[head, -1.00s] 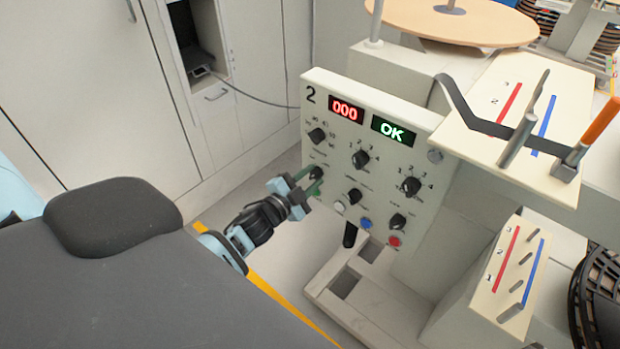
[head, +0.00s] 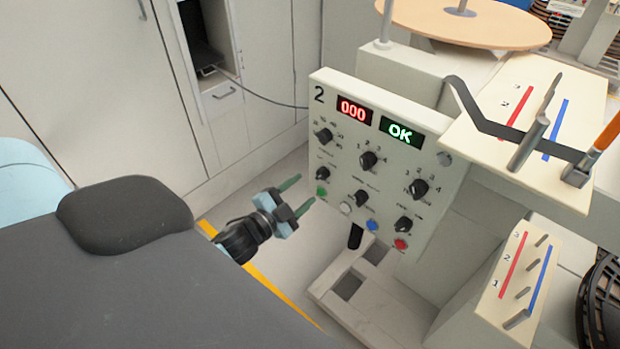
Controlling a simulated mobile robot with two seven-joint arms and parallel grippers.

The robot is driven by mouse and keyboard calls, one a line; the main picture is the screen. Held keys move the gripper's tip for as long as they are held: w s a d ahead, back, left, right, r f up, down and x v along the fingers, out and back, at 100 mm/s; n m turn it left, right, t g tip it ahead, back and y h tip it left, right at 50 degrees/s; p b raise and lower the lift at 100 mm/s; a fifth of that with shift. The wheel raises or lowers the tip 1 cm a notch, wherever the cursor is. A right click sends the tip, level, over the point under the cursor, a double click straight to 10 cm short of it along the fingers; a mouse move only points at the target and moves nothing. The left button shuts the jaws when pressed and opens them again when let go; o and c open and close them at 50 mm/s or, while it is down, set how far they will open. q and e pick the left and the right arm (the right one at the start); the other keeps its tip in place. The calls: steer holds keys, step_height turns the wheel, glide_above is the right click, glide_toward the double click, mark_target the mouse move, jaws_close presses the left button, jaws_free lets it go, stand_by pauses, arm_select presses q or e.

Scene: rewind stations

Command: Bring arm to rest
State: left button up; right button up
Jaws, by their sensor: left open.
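My left gripper (head: 298,195) is open and empty, with its two green-tipped fingers apart. It is in front of and to the left of the control panel (head: 432,152), near the panel's lower left corner. In the picture a gap shows between the fingertips and the panel's knobs and buttons. The panel carries the number 2, a red display (head: 354,110) reading 000 and a green display (head: 401,131) reading OK. The upper part of my left arm is mostly hidden behind my own dark body. My right gripper is not in view.
A plate with red and blue lines (head: 535,110) and a dark strap stands at the upper right, with a wooden disc (head: 465,22) behind. A smaller lined plate (head: 517,278) and a black reel (head: 603,305) are at the lower right. Floor left of the panel is clear.

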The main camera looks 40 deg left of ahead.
arm_select(q)
steer(key=shift+s, duration=0.8)
steer(key=s+d+f+n+g+p, duration=0.1)
steer(key=s+d+f+n+g, duration=0.2)
steer(key=s, duration=0.7)
steer(key=s+d+f+n+g+p, duration=0.2)
steer(key=s+d+f, duration=0.3)
steer(key=s, duration=0.5)
steer(key=s+d+f+n+g+p, duration=0.2)
steer(key=s+d, duration=0.4)
steer(key=s, duration=0.3)
step_height(320, 180, down, 3)
steer(key=shift+s+d+r+n+g, duration=0.2)
steer(key=shift+s+d+n+g, duration=0.2)
steer(key=shift+n+g, duration=0.55)
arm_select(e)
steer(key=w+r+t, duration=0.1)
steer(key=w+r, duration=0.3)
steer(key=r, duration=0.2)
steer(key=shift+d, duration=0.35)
